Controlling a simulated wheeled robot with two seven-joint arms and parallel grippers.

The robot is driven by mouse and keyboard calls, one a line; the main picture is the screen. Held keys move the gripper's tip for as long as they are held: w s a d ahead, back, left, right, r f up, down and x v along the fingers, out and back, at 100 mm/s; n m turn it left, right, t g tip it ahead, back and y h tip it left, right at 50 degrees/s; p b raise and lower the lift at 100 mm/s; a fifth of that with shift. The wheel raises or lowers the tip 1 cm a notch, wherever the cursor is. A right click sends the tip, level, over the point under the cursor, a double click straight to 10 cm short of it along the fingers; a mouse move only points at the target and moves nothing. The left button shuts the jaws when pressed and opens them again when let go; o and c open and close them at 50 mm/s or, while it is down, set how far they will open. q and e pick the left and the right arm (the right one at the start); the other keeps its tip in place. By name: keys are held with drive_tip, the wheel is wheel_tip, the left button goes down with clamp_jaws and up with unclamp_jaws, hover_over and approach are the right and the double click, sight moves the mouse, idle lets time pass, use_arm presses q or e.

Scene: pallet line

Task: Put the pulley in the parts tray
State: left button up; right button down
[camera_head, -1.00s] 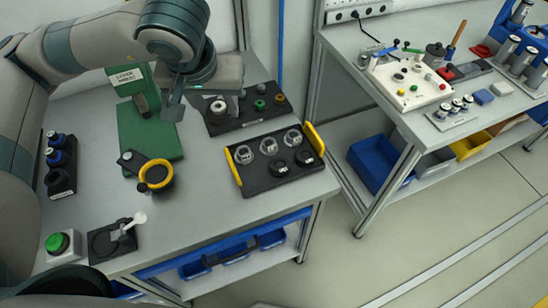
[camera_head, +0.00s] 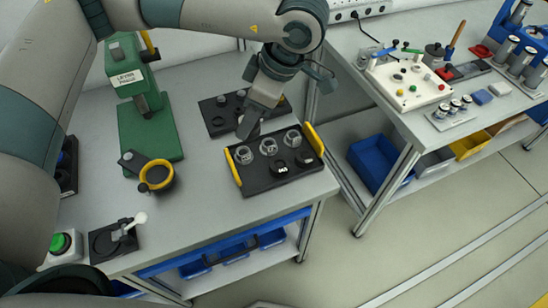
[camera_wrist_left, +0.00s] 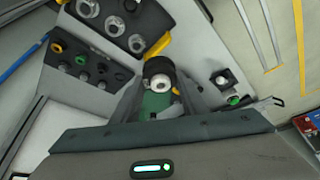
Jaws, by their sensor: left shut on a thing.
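My left gripper (camera_head: 245,129) points down over the gap between the dark peg board and the parts tray. In the wrist view it is shut on a pale round part (camera_wrist_left: 162,84), which looks like the pulley; the fingers stand on either side of it. In the head view the gripper hides this part. The parts tray (camera_head: 243,186) is black with yellow handles and holds several round silver and black parts. It also shows at the top of the wrist view (camera_wrist_left: 108,40). My right gripper is not in view.
The peg board (camera_head: 216,127) lies behind the tray, partly hidden by my gripper. A green button (camera_head: 60,243) is at front left. Bare table lies before the tray.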

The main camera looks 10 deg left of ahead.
use_arm(q)
drive_tip(key=n, duration=0.1)
drive_tip(key=d+n+g, duration=0.1)
drive_tip(key=n, duration=0.1)
drive_tip(key=f+n+g, duration=0.1)
drive_tip(key=n, duration=0.1)
drive_tip(key=shift+w+d, duration=0.1)
drive_tip(key=shift+d, duration=0.25)
drive_tip(key=d+f+n+t+h, duration=0.1)
drive_tip(key=d+f+n+h, duration=0.3)
drive_tip(key=n, duration=1.3)
drive_tip(key=s+d+f+n+t+h+p, duration=0.1)
drive_tip(key=d+f+n+h, duration=0.3)
drive_tip(key=n, duration=1.3)
drive_tip(key=shift+s+d+f+t+h, duration=0.15)
drive_tip(key=shift+s+t+h, duration=0.15)
drive_tip(key=shift+h, duration=0.2)
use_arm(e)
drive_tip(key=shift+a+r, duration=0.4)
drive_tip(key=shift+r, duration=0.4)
use_arm(q)
drive_tip(key=shift+p, duration=0.3)
